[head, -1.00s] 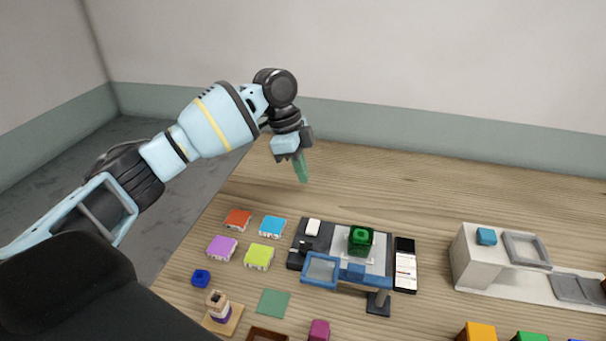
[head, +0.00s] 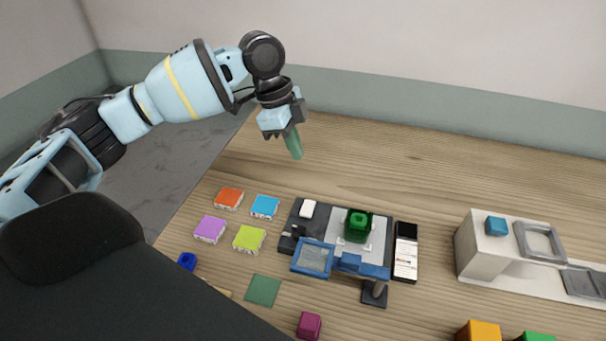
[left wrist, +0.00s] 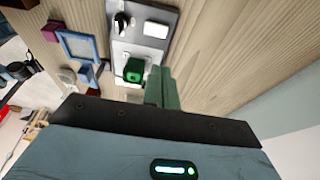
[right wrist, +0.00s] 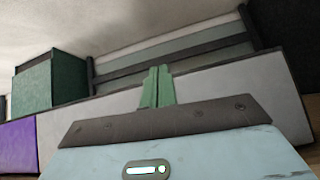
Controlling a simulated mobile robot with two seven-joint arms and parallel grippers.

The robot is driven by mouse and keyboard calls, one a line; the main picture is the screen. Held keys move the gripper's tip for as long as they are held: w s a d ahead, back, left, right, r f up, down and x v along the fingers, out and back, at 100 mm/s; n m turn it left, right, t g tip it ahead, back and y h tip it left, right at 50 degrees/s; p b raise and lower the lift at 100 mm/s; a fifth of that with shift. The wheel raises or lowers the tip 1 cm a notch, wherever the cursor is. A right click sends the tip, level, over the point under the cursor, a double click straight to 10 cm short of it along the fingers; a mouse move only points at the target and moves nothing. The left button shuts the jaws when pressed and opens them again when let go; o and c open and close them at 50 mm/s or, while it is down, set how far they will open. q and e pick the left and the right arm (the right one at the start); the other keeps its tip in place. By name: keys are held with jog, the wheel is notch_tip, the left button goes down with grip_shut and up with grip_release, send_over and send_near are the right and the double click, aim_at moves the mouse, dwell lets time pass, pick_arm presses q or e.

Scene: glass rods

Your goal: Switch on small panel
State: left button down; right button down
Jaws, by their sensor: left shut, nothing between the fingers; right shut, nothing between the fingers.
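A small panel (head: 287,246) lies on the wooden table, dark on its left part. A white switch-like block (head: 308,209) and a black knob or lever (head: 297,231) sit on it. A green block (head: 357,224) stands on its light grey plate (head: 378,237). I cannot tell whether the switch is on. My left gripper (head: 294,153) is shut and empty, above the table behind the panel. In the left wrist view its green fingers (left wrist: 162,88) show together, with the panel (left wrist: 133,55) beyond. My right gripper (right wrist: 157,88) is shut and empty, away from the panel.
A blue frame on a stand (head: 313,259) overhangs the panel's front. A phone-like slab (head: 405,252) lies right of it. Several coloured tiles, such as a red one (head: 229,198), lie left. A white unit (head: 483,261) stands at right. The table behind the panel is clear.

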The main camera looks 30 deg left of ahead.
pick_arm(q)
send_near(310, 204)
jog(key=x, duration=0.5)
jog(key=shift+w+d+f, duration=0.1)
jog(key=shift+d, duration=0.2)
jog(key=shift+f, duration=0.65)
jog(key=shift+w+f+g+b, duration=0.15)
jog(key=shift+f+g+b, duration=0.2)
jog(key=shift+f+g, duration=0.1)
jog(key=shift+r, duration=0.1)
